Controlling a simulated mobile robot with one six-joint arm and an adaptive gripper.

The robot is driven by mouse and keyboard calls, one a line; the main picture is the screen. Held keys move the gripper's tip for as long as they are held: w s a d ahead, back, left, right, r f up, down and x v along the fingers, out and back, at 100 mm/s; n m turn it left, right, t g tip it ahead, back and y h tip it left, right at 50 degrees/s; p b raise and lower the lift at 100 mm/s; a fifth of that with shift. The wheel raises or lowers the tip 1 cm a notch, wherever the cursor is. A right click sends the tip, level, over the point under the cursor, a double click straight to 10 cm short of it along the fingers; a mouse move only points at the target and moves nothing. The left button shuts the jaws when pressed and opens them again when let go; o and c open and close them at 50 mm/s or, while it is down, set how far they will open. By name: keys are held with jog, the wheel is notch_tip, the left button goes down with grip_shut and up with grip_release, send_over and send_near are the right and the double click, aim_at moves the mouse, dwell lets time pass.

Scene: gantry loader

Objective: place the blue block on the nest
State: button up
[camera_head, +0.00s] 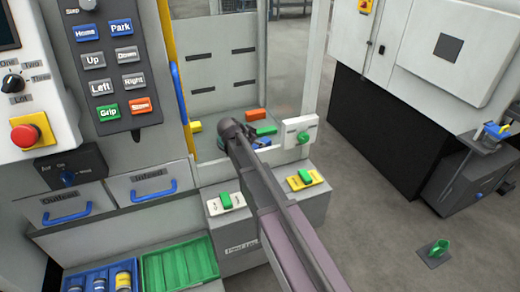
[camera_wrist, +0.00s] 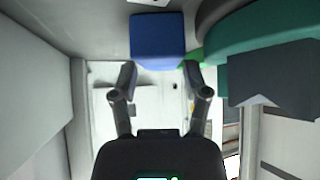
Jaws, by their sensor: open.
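The blue block (camera_wrist: 157,38) shows at the top centre in the wrist view, just beyond my fingertips. My gripper (camera_wrist: 160,80) is open, with its two fingers apart and nothing seen between them. A gap seems to show between the fingertips and the block, but I cannot tell its depth. In the head view my arm reaches into the loader cell, and its end hides what lies behind it. I cannot tell for sure which part is the nest.
In the cell lie an orange block (camera_head: 256,114), a green block (camera_head: 266,130) and a yellow piece (camera_head: 195,126). A teal curved part (camera_wrist: 260,38) stands right of the blue block. The control panel (camera_head: 108,65) is at left, the bins (camera_head: 180,266) below.

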jog(key=shift+b+x, duration=0.6)
jog(key=shift+x, duration=0.65)
grip_shut()
jog(key=shift+r, duration=0.2)
notch_tip(320, 180, up, 10)
jog(key=p, duration=1)
jog(key=shift+f, duration=0.2)
